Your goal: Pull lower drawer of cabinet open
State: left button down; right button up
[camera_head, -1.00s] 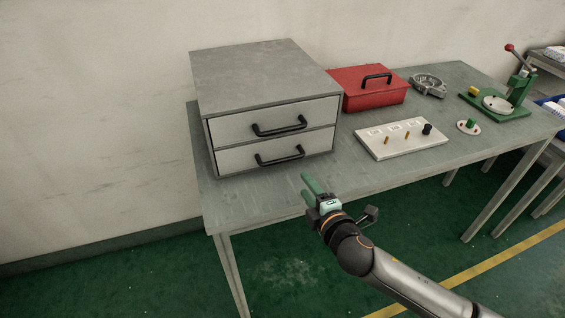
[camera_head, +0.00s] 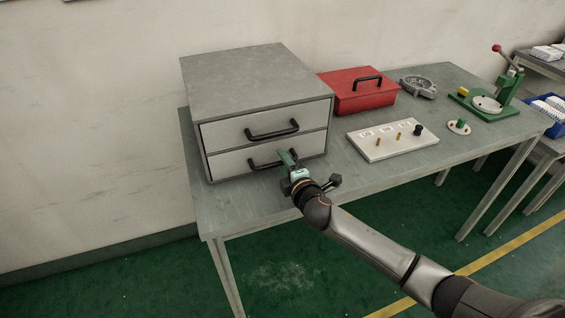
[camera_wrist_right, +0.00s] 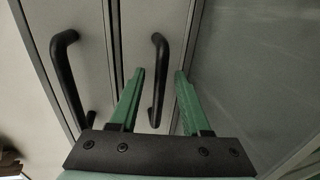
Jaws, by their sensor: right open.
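The grey cabinet (camera_head: 255,80) stands on the left end of the table. Its upper drawer (camera_head: 222,132) and lower drawer (camera_head: 225,165) both look shut. The lower drawer's black bar handle (camera_head: 261,166) is partly hidden by my right gripper (camera_head: 288,158) in the head view. In the right wrist view the gripper (camera_wrist_right: 160,75) is open, with one green finger on each side of the lower handle (camera_wrist_right: 158,60). I cannot tell whether a finger touches the handle. The upper handle (camera_wrist_right: 66,75) is to the left there. My left gripper is not in view.
The grey table (camera_head: 240,205) is bare in front of the cabinet. A red box (camera_head: 350,97) stands right of the cabinet, with a white pegged board (camera_head: 375,148) in front of it. A green press (camera_head: 490,105) stands at the table's right end.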

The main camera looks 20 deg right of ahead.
jog(key=shift+w+f, duration=0.1)
jog(key=shift+w, duration=0.3)
grip_shut()
dwell(1.3)
